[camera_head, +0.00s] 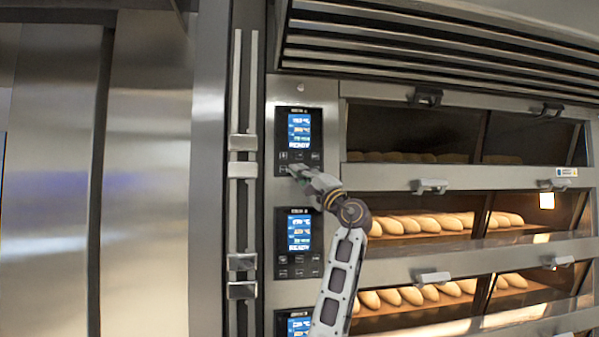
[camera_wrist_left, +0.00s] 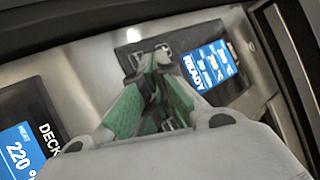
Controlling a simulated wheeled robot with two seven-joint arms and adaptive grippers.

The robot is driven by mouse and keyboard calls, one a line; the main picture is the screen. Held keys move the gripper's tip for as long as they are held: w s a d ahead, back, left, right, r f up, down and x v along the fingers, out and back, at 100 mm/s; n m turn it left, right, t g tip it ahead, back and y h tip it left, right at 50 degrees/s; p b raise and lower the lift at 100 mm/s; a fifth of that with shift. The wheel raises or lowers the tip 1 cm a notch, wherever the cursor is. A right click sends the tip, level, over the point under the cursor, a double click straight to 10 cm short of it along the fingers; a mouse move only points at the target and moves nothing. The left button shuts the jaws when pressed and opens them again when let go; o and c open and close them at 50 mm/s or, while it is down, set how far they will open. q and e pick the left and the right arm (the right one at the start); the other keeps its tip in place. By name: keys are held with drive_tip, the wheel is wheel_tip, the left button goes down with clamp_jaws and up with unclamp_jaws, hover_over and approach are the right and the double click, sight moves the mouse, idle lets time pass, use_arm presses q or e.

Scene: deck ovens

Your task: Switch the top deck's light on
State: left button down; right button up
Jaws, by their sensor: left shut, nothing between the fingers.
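The top deck's control panel (camera_head: 312,142) has a dark face with a lit blue screen reading READY and small buttons below it. In the left wrist view its READY screen (camera_wrist_left: 208,66) is at upper right. My left gripper (camera_head: 294,172) is shut and empty, with its tips at the lower-left buttons of this panel. Its green fingers (camera_wrist_left: 148,62) cover part of the button area in the left wrist view. I cannot tell whether the tips touch a button. The top deck's window (camera_head: 415,130) is dark, with dim loaves behind it. My right gripper is not in view.
The middle deck's panel (camera_head: 298,240) is just below my gripper, and another panel (camera_head: 296,325) is lower still. The middle deck (camera_head: 440,222) and lower deck (camera_head: 420,294) are lit, with loaves inside. Door handles (camera_head: 430,186) stick out at right. Vertical rails (camera_head: 242,205) stand at left.

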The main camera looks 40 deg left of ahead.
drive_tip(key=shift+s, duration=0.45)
use_arm(q)
drive_tip(key=shift+w+a, duration=0.25)
drive_tip(key=shift+a, duration=0.1)
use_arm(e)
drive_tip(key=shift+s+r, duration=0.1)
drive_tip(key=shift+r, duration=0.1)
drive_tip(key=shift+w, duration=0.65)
use_arm(q)
drive_tip(key=shift+w+a, duration=0.1)
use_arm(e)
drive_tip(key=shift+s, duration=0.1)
use_arm(q)
drive_tip(key=shift+p, duration=0.3)
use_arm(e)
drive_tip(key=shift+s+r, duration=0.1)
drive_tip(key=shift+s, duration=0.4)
use_arm(q)
drive_tip(key=shift+a, duration=0.1)
